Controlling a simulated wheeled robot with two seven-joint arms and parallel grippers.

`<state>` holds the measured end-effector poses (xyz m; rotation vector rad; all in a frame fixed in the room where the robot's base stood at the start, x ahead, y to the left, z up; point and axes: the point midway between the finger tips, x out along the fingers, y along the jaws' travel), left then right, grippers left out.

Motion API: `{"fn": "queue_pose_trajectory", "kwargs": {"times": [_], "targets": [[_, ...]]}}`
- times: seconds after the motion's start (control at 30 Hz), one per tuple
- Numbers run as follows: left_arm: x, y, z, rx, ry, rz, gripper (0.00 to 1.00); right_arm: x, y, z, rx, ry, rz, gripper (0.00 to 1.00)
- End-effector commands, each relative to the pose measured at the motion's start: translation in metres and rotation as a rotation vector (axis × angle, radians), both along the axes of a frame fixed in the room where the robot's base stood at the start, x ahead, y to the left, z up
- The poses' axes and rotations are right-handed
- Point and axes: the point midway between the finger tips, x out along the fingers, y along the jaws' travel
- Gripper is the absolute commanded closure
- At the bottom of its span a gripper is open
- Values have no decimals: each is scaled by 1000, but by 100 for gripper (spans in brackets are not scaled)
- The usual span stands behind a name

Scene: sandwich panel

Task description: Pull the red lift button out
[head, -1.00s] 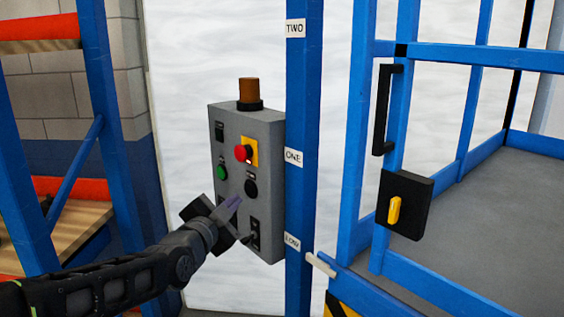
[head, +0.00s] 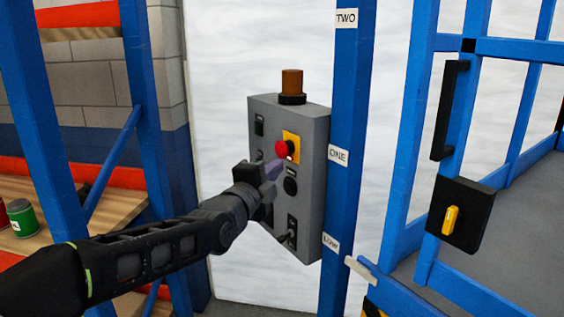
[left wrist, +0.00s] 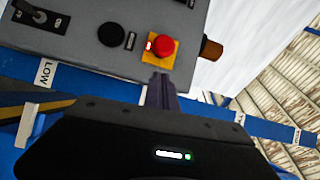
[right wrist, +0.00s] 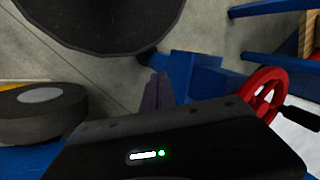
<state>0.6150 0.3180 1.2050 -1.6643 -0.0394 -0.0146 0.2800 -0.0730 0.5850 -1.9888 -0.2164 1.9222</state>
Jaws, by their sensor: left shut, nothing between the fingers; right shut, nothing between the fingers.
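The red lift button (head: 281,149) sits on a yellow plate (head: 291,141) on the front of the grey control box (head: 316,190). It also shows in the left wrist view (left wrist: 166,46), on its yellow plate. My left gripper (head: 274,168) is shut and empty, its fingertips just below the button in the head view. In the left wrist view my left fingers (left wrist: 160,80) point at the lower edge of the yellow plate; I cannot tell if they touch it. My right gripper (right wrist: 157,82) is shut and empty, seen only in the right wrist view, away from the box.
A black button (head: 290,186) and a toggle switch (head: 288,236) are on the box below the red button. A blue post (head: 350,110) stands just right of the box. A red handwheel (right wrist: 265,95) is near my right gripper.

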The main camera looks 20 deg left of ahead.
Motion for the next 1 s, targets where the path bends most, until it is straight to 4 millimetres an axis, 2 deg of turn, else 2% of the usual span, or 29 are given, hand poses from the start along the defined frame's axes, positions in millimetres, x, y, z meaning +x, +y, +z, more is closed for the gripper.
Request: {"fn": "queue_pose_trajectory", "kwargs": {"times": [0.17, 0.4, 0.6, 1.0], "targets": [[22, -1, 2, 2, 3, -1, 100, 0, 0, 7, 0, 0, 0, 100], [64, 1, 4, 3, 3, 1, 100, 0, 0, 19, 0, 1, 0, 100], [88, 1, 4, 1, 2, 0, 100, 0, 0, 26, 0, 2, 1, 100], [93, 1, 3, 0, 0, 0, 100, 0, 0, 26, 0, 2, 1, 100]]}}
